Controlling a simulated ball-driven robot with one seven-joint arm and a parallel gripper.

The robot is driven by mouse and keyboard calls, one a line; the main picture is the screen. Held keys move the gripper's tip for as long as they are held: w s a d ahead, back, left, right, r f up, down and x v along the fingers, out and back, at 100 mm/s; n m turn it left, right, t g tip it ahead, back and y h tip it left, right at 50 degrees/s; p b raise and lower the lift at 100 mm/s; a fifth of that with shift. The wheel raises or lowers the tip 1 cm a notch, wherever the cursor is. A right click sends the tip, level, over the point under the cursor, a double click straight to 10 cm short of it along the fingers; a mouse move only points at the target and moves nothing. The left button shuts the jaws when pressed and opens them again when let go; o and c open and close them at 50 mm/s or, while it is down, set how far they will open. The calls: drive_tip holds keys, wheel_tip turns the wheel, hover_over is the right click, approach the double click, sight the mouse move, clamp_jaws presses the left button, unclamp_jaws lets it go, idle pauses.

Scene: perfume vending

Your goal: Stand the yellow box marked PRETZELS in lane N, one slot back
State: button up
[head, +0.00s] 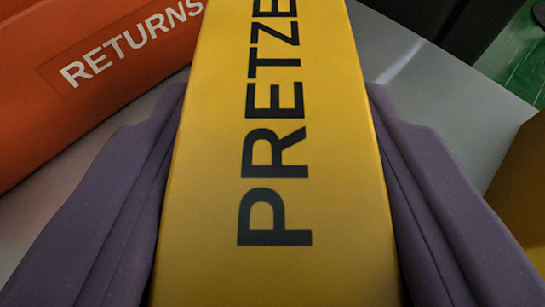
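The yellow box marked PRETZELS (340,190) fills the middle of the head view. Its dark lettering runs up the face, and the word is cut off at the top edge. My gripper (275,150) has one purple-grey finger along each side of the box. Both fingers lie against the box's sides, so the gripper looks shut on it. The box's far end is out of the picture, and I cannot tell whether its base rests on anything. No lane marked N is in view.
An orange bin marked RETURNS (95,75) stands at the upper left, close beyond the left finger. A pale grey surface (440,90) lies behind the box. A dark block (445,25) is at the upper right, with green (525,55) beyond. A yellow-brown thing (525,190) is at the right edge.

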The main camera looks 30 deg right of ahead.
drive_tip(key=shift+f, duration=0.15)
drive_tip(key=o, duration=1.2)
